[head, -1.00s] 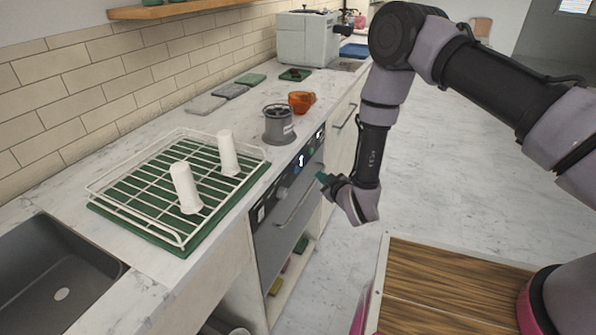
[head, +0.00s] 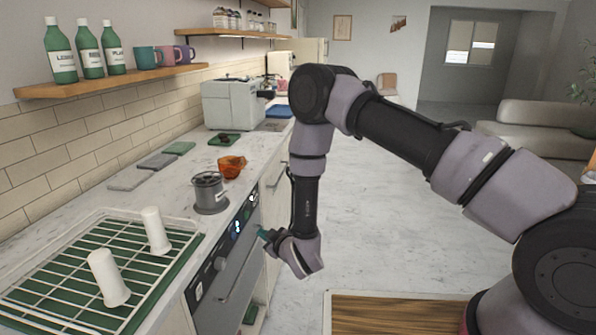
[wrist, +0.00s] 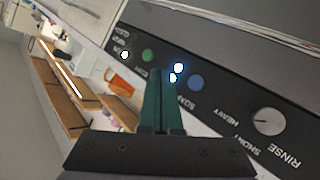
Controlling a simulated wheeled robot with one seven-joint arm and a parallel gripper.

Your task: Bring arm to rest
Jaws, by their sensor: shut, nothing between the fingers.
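My arm is bent in front of the counter in the head view, and my gripper (head: 266,236) hangs low beside the counter's front edge. Its green fingers lie together in the wrist view (wrist: 162,105), with nothing between them. They point toward the dishwasher's dark control panel (head: 236,228), which also shows close up in the wrist view (wrist: 225,95) with its buttons, lit spots and a rinse dial. I cannot tell whether the fingertips touch the panel.
A shelf (head: 120,80) holds bottles and mugs.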

